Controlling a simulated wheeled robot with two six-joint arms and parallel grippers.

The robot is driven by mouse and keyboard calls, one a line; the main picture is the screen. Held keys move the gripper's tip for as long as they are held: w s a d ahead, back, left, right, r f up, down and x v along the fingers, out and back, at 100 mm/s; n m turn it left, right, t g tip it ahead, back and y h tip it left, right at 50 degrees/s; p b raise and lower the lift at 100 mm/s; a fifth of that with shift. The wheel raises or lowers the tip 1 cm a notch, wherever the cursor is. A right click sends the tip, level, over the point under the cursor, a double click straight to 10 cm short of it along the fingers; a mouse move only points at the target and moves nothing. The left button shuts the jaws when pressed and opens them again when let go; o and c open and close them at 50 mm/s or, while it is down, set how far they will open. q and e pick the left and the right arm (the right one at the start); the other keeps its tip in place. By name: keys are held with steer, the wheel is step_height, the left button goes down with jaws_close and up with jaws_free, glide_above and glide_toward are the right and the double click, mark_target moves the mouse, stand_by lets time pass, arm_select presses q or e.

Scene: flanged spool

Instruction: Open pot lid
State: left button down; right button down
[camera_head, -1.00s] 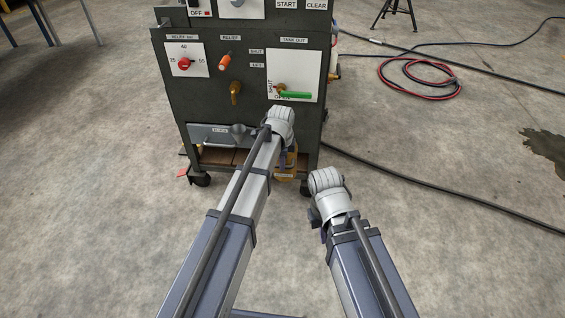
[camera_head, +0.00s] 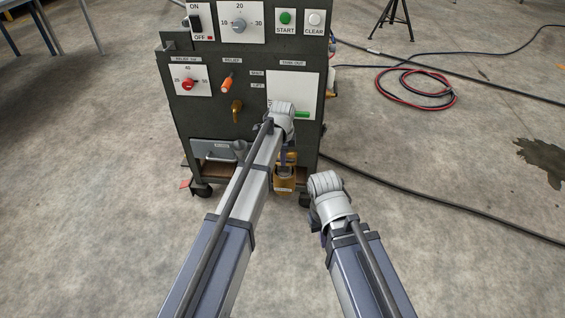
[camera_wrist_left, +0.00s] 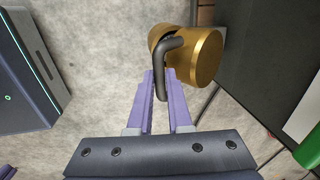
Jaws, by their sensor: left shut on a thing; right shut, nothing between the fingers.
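No pot or lid shows in either view. The brass body sits beyond the fingertips, up and to the right. In the head view, the brass padlock-like thing (camera_head: 284,181) is low by the machine's front right, just below my left wrist. My left gripper's fingers (camera_head: 284,157) are mostly hidden there. My right gripper (camera_head: 318,217) is lower right, clear of the machine, its fingers mostly hidden.
A dark machine cart (camera_head: 218,124) on casters stands ahead, with a red knob (camera_head: 188,84), an orange lever (camera_head: 227,83), a brass lever (camera_head: 236,111) and a green handle (camera_head: 302,114). Red and black hoses (camera_head: 445,97) lie right. The floor beside the cart is mostly clear.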

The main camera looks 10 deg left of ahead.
arm_select(q)
steer(key=shift+w+r+p, duration=0.15)
steer(key=shift+w+r, duration=0.1)
steer(key=shift+w, duration=0.25)
steer(key=shift+w+r+p, duration=0.15)
steer(key=shift+w+r, duration=0.1)
steer(key=shift+w, duration=0.25)
steer(key=c, duration=1.1)
jaws_free()
steer(key=shift+f, duration=0.15)
steer(key=shift+o, duration=1.3)
steer(key=shift+s, duration=0.1)
steer(key=shift+r, duration=0.2)
steer(key=r+p, duration=0.3)
steer(key=p, duration=0.1)
steer(key=s+r+p, duration=0.1)
steer(key=r+p, duration=0.2)
steer(key=r, duration=0.1)
steer(key=shift+s+r+p, duration=0.2)
steer(key=shift+r+p, duration=0.05)
steer(key=shift+p, duration=0.15)
